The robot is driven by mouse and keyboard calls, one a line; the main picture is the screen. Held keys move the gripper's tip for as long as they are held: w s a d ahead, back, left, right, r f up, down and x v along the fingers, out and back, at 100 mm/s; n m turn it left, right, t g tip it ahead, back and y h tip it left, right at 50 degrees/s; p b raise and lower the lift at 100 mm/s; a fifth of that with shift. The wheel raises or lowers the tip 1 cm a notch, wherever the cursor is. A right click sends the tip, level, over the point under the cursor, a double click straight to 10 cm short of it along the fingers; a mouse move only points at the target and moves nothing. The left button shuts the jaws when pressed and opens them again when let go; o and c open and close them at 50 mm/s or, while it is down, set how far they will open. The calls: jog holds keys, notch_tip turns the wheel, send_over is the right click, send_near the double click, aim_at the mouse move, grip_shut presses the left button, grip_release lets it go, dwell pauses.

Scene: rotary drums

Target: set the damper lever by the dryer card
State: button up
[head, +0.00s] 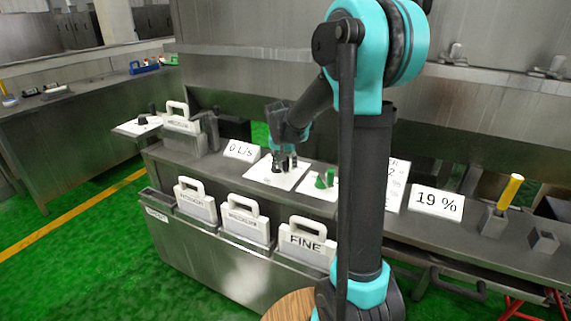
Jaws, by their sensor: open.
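My gripper (284,164) points down over a white plate (262,177) on the steel bench, and it is open. Dark parts show at and below its fingertips; I cannot tell whether a knob or lever stands between them. A green knob (325,179) sits on a second white plate just to the right. A white card (396,187) with black print, ending in "R" and "2", stands partly hidden behind my arm; I cannot read the rest. I cannot tell which fitting is the damper lever. A yellow-topped handle (509,192) stands upright in a metal block at the right.
A "0 L/s" sign (241,151) stands left of the gripper, and a "19 %" sign (437,202) right of my arm. Handled white plates, including a "FINE" plate (306,241), line the bench front. A black knob (142,120) sits on a plate at the far left.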

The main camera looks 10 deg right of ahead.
grip_shut()
dwell(0.4)
jog(key=shift+s+a+m+h, duration=0.1)
jog(key=shift+a+m+h, duration=0.4)
jog(key=shift+a+m, duration=0.8)
jog(key=a+m, duration=0.1)
jog(key=m+g, duration=0.1)
jog(key=m, duration=0.1)
jog(key=shift+w+a+h, duration=0.2)
jog(key=shift+a+h, duration=0.1)
jog(key=shift+a, duration=0.1)
jog(key=a+m, duration=0.1)
jog(key=w+a+m+g, duration=0.1)
jog(key=m, duration=0.1)
jog(key=a+m+h, duration=0.1)
jog(key=shift+w+g, duration=0.25)
jog(key=shift+g, duration=0.15)
jog(key=shift+w+a+m+g, duration=0.35)
jog(key=shift+w+m, duration=0.1)
jog(key=shift+m, duration=0.4)
jog(key=shift+w+a+m+g, duration=0.25)
jog(key=shift+w+a+m, duration=0.15)
jog(key=shift+m, duration=0.5)
jog(key=shift+w+a+m+g, duration=0.35)
jog(key=shift+w+m, duration=0.1)
jog(key=shift+m, duration=0.4)
grip_release()
